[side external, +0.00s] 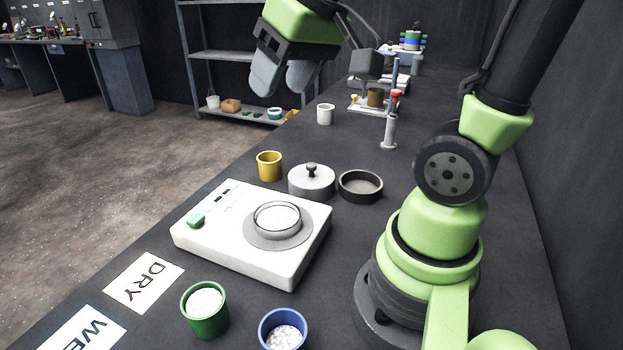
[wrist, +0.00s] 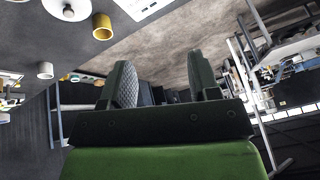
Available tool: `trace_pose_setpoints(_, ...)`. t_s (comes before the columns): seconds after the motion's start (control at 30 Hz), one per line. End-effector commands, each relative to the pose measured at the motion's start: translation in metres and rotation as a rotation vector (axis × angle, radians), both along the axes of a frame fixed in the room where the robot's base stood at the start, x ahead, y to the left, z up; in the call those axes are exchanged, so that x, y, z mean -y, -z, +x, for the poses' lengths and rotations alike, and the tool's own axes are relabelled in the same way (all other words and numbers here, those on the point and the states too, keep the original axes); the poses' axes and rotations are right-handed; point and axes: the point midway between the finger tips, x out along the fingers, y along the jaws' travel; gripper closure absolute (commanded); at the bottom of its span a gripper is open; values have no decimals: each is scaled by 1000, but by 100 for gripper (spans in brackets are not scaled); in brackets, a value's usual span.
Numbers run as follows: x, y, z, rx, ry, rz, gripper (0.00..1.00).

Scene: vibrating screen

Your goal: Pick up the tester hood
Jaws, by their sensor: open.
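The tester hood looks to be the grey round lid with a black knob (side external: 311,183), standing on the dark bench behind the white tester (side external: 205,238). In the wrist view a round lid with a dark knob (wrist: 72,9) shows at the top left, cut by the edge. The tester carries a clear-rimmed dish (side external: 277,218) on its round plate. My gripper (side external: 283,78) is high above the bench's left edge, beyond the hood and well apart from it. Its two fingers (wrist: 160,78) are spread, with nothing between them.
A dark shallow ring (side external: 360,186) stands close right of the hood, and a yellow cup (side external: 269,165) to its left. Green (side external: 205,312) and blue (side external: 283,330) cups stand in front. A white cup (side external: 325,114) and a grey stand (side external: 389,130) are farther back.

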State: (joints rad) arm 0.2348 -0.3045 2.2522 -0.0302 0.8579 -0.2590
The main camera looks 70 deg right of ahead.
Motion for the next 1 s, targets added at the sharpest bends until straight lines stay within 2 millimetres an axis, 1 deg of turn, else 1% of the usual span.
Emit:
trace_pose_setpoints(0.03,18,9,14,-44,6,-21,44)
trace_pose_setpoints(0.1,43,22,31,-91,-1,-48,44)
trace_pose_setpoints(0.17,65,35,42,-133,-8,-66,44)
trace_pose_setpoints(0.23,93,54,52,-182,-20,-82,44)
trace_pose_setpoints(0.3,120,76,58,-228,-36,-91,44)
trace_pose_setpoints(0.4,155,107,59,-286,-57,-92,44)
trace_pose_setpoints(0.5,180,134,56,-327,-79,-89,44)
trace_pose_setpoints(0.6,195,152,52,-352,-96,-84,44)
trace_pose_setpoints(0.7,201,163,50,-364,-105,-81,44)
trace_pose_setpoints(0.77,203,171,50,-366,-108,-80,44)
trace_pose_setpoints(0.9,203,193,52,-368,-108,-78,44)
trace_pose_setpoints(1.0,203,205,54,-366,-108,-80,44)
